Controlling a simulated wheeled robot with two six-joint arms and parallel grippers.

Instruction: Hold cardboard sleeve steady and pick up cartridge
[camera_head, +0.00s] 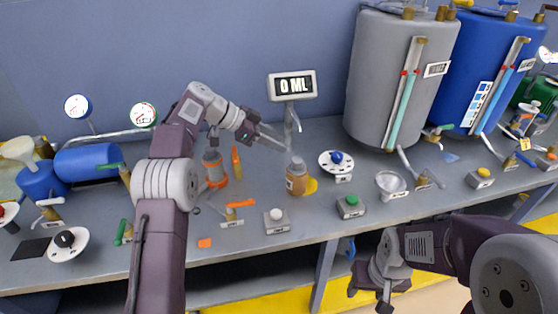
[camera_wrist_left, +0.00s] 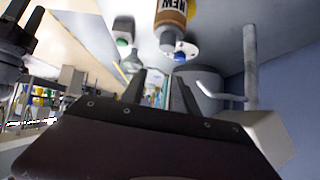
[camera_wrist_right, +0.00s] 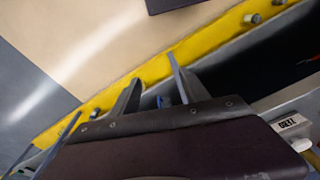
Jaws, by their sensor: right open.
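A brown cardboard sleeve (camera_head: 296,184) stands upright on the bench beside a yellow disc. The brown sleeve with a "NEW" label (camera_wrist_left: 171,14) also shows at the top of the left wrist view, with a grey end. My left gripper (camera_head: 282,140) is open and empty, above and behind the sleeve, not touching it. Its fingers (camera_wrist_left: 158,85) are spread in the left wrist view. My right gripper (camera_head: 368,296) is open and empty, low in front of the bench edge. Its fingers (camera_wrist_right: 152,75) point at the yellow rail.
A display reading "0 ML" (camera_head: 292,85) stands behind the sleeve. A grey-and-orange cylinder (camera_head: 214,168) stands left. White (camera_head: 277,221) and green (camera_head: 351,206) button boxes sit in front. Large grey (camera_head: 385,75) and blue (camera_head: 475,65) tanks stand back right.

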